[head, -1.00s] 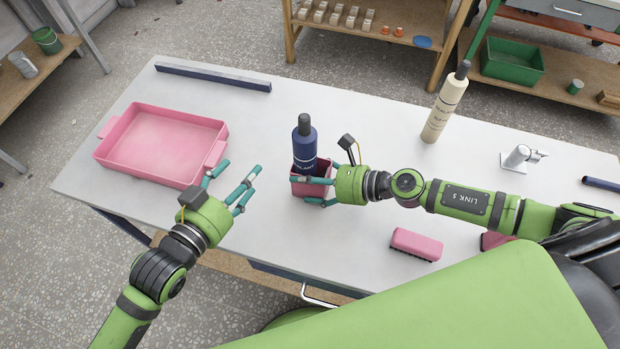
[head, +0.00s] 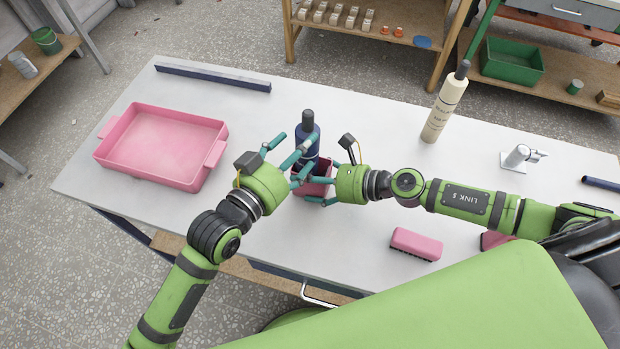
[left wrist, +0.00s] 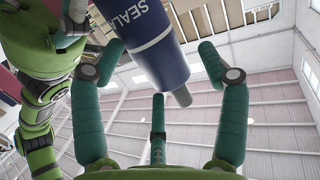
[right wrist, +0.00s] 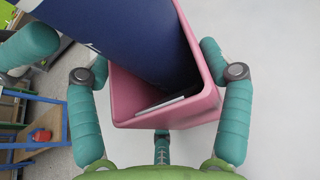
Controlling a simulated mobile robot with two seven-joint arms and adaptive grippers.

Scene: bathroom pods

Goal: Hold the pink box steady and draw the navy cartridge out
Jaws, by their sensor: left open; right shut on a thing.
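The navy cartridge (head: 311,140) stands in the pink box (head: 318,181), its dark nozzle up. In the right wrist view the cartridge (right wrist: 125,30) leans inside the box (right wrist: 150,112), with a gap beside it. My right gripper (head: 318,190) is shut on the pink box from the right. My left gripper (head: 290,150) is open, with its fingers around the cartridge's upper body. In the left wrist view the cartridge (left wrist: 145,40) lies between the spread fingers; I cannot tell whether they touch it. Part of the cartridge is hidden by the fingers.
A pink tray (head: 128,176) stands at left, with a navy bar (head: 212,78) behind it. A cream cartridge (head: 445,105), a metal fixture (head: 520,157) and a pink brush (head: 416,245) are on the table's right. The back middle of the table is clear.

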